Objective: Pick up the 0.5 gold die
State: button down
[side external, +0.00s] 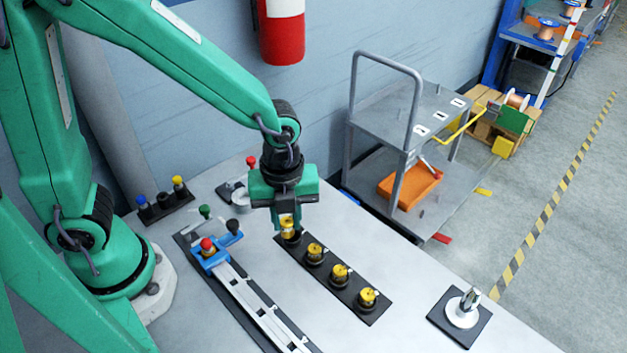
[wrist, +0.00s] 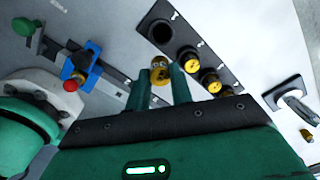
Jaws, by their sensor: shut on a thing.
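My gripper (side external: 287,215) is shut on a small gold die (side external: 288,226), over the far-left end of the black die rack (side external: 372,312). In the wrist view the die (wrist: 158,72) sits between the green fingertips (wrist: 161,78), beside an empty round hole (wrist: 160,32) in the rack. Several gold dies stand in the other rack places: one near the middle-left (side external: 314,252), one to its right (side external: 340,272), and one at the near end (side external: 368,296). The size markings are too small to read.
A blue clamp with a red knob (side external: 207,245) sits on a long rail left of the rack. A block with coloured knobs (side external: 165,199) is at the back left. A white-based fixture (side external: 463,312) stands right. Bare tabletop lies between rack and fixture.

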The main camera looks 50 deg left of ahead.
jog(key=s+d+r, duration=0.5)
jog(key=s, duration=0.2)
jog(key=shift+d+r, duration=0.15)
